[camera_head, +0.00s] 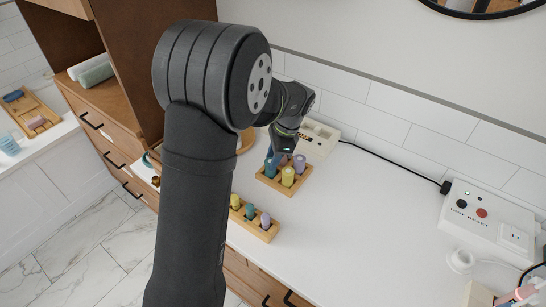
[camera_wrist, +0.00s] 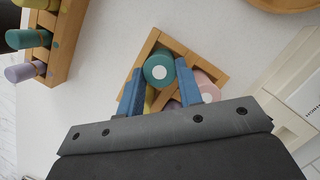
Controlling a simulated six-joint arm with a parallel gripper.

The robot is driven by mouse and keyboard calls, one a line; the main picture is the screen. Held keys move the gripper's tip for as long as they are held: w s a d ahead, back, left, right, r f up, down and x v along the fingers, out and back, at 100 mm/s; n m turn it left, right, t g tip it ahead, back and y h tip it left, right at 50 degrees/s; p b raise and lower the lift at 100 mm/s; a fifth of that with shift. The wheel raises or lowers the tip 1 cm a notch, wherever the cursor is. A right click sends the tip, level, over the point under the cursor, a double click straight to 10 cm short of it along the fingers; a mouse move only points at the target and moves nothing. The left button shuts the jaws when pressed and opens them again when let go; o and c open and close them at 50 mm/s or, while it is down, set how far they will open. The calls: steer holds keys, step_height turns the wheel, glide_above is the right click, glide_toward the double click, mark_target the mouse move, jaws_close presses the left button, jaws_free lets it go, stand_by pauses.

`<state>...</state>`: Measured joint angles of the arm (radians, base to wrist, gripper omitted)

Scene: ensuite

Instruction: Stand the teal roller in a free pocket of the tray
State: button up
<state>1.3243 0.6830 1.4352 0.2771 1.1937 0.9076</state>
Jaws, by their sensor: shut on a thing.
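The wooden tray (camera_head: 273,186) stands on the white counter, and part of it shows in the wrist view (camera_wrist: 173,42). My gripper (camera_wrist: 160,78) is shut on the teal roller (camera_wrist: 158,70), with one blue finger on each side. The roller looks upright, end face toward the wrist camera, over a corner pocket. I cannot tell whether its foot is inside the pocket. A yellow roller (camera_head: 288,176) and a lavender roller (camera_head: 299,163) stand in other pockets of the tray. In the head view my gripper (camera_head: 274,161) is at the tray's left back, partly hiding the teal roller.
A second wooden rack (camera_head: 262,234) with yellow-green, teal and lavender rollers stands nearer the counter's front edge. A pale box (camera_head: 318,138) is close behind the tray. A white control box (camera_head: 490,218) is far right. The counter between is clear.

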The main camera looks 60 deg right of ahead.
mark_target(268, 162)
steer(key=o, duration=1)
steer(key=shift+f, duration=0.1)
steer(key=shift+c, duration=0.2)
steer(key=v, duration=1.2)
steer(key=x, duration=1.2)
step_height(268, 162, up, 3)
steer(key=shift+f, duration=0.15)
steer(key=shift+r, duration=0.5)
